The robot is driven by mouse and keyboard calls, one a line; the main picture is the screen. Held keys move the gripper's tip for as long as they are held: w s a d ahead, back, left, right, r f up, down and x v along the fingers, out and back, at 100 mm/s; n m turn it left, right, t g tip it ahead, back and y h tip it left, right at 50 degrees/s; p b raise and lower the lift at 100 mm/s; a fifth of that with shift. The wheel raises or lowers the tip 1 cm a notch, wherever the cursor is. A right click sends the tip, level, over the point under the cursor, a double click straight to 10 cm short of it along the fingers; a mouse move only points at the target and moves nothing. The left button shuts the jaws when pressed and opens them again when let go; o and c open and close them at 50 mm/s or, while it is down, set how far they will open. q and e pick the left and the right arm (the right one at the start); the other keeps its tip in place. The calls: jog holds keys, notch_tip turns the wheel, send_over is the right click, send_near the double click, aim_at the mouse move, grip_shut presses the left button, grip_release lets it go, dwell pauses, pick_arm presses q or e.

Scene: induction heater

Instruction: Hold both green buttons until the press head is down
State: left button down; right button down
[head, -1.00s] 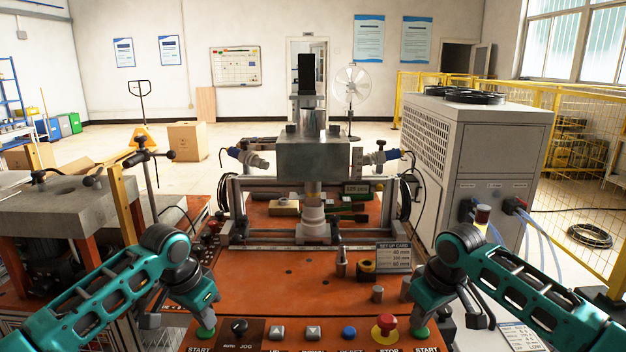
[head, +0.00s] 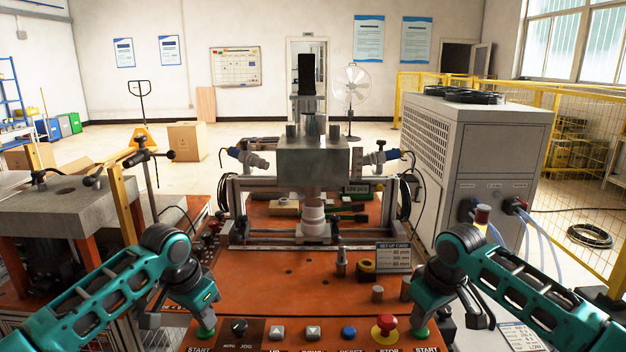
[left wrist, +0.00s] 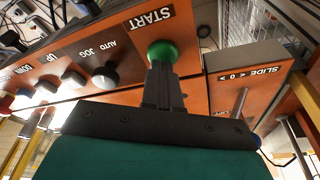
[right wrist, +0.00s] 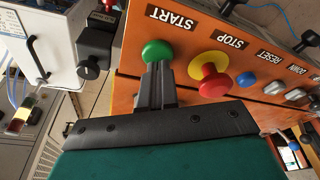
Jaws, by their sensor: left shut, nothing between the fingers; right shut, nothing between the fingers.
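The left green START button (head: 205,333) sits at the left end of the orange panel. It also shows in the left wrist view (left wrist: 162,51). My left gripper (left wrist: 161,68) is shut and empty, its tips at the button and seemingly touching it. The right green START button (head: 420,333) is at the panel's right end and shows in the right wrist view (right wrist: 157,51). My right gripper (right wrist: 154,68) is shut and empty, its tips also against or very close to that button. Button travel cannot be told. The press head (head: 312,157) is a grey block above the white stepped cylinder (head: 313,222).
The red STOP button (right wrist: 214,82) on its yellow base is close beside the right START button. A blue RESET button (head: 348,332) and a black AUTO/JOG knob (head: 239,327) are between the grippers. A set-up card (head: 393,257) stands on the orange table.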

pick_arm(q)
jog(key=shift+s+f, duration=0.1)
jog(key=shift+f, duration=0.1)
pick_arm(e)
jog(key=shift+s+f, duration=0.15)
jog(key=shift+f, duration=0.05)
jog(key=shift+w+v, duration=0.15)
jog(key=shift+v, duration=0.65)
jog(key=shift+w+v, duration=0.15)
jog(key=shift+v, duration=0.6)
jog(key=shift+w+a+r, duration=0.1)
jog(key=shift+a+r, duration=0.05)
jog(key=shift+a, duration=0.05)
pick_arm(q)
jog(key=shift+r, duration=0.1)
jog(key=shift+w+v, duration=0.2)
jog(key=shift+v, duration=0.75)
jog(key=shift+w+d+r, duration=0.1)
jog(key=shift+w+r, duration=0.05)
jog(key=shift+r, duration=0.5)
